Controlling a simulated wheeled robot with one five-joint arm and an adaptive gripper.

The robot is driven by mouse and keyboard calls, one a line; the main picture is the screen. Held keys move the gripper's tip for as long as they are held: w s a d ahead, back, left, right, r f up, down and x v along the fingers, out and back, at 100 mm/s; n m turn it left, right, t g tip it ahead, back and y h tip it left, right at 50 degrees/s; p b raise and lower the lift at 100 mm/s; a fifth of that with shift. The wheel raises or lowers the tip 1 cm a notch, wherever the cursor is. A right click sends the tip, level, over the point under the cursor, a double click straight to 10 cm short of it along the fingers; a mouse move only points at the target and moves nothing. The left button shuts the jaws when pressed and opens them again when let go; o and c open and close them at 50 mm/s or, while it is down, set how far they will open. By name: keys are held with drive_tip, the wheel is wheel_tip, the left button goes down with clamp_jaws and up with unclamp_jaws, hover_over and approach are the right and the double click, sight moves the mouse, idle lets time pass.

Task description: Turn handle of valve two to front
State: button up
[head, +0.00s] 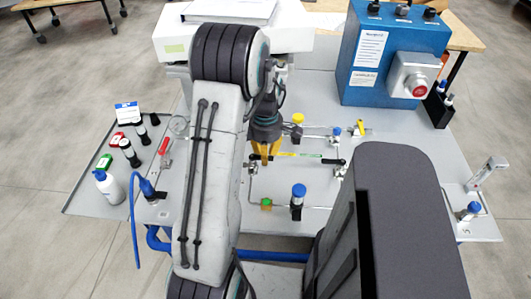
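My gripper (263,152), with yellow fingers, points down over the pipework on the grey bench, just right of my arm. It is small here, so whether its fingers are apart or closed on something does not show. A valve (251,167) lies close below the fingertips and is partly hidden. To the right, a valve with a black lever handle (333,161) sits on the same pipework, its lever roughly sideways. A yellow lever handle (360,127) stands farther back right, and a red lever handle (164,147) stands at the left. No legible label tells which is valve two.
A blue control box (392,60) with a red button (419,91) stands at the back right. Blue-capped fittings (298,191) rise from the pipework. A white bottle (107,186) and dark vials stand at the left. My arm hides the bench's middle left.

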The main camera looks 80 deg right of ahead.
clamp_jaws()
drive_tip(key=shift+a, duration=0.1)
drive_tip(key=shift+f, duration=0.1)
drive_tip(key=m, duration=0.2)
drive_tip(key=a+m+b, duration=0.1)
drive_tip(key=shift+a+f+m+b, duration=0.1)
drive_tip(key=shift+a+m+b, duration=0.1)
drive_tip(key=shift+m+b, duration=0.15)
drive_tip(key=m, duration=0.1)
drive_tip(key=a+m+b, duration=0.1)
drive_tip(key=m, duration=0.3)
drive_tip(key=shift+w+a+m, duration=0.25)
drive_tip(key=shift+w+a, duration=0.05)
drive_tip(key=shift+a, duration=0.05)
drive_tip(key=m, duration=0.2)
drive_tip(key=w+a+m+b, duration=0.1)
drive_tip(key=m, duration=0.1)
drive_tip(key=shift+m, duration=0.3)
drive_tip(key=shift+w+a+m+b, duration=0.15)
drive_tip(key=shift+w+m+b, duration=0.15)
drive_tip(key=shift+m, duration=0.75)
drive_tip(key=shift+w+a+m+b, duration=0.15)
drive_tip(key=shift+w+m, duration=0.2)
drive_tip(key=shift+m, duration=0.7)
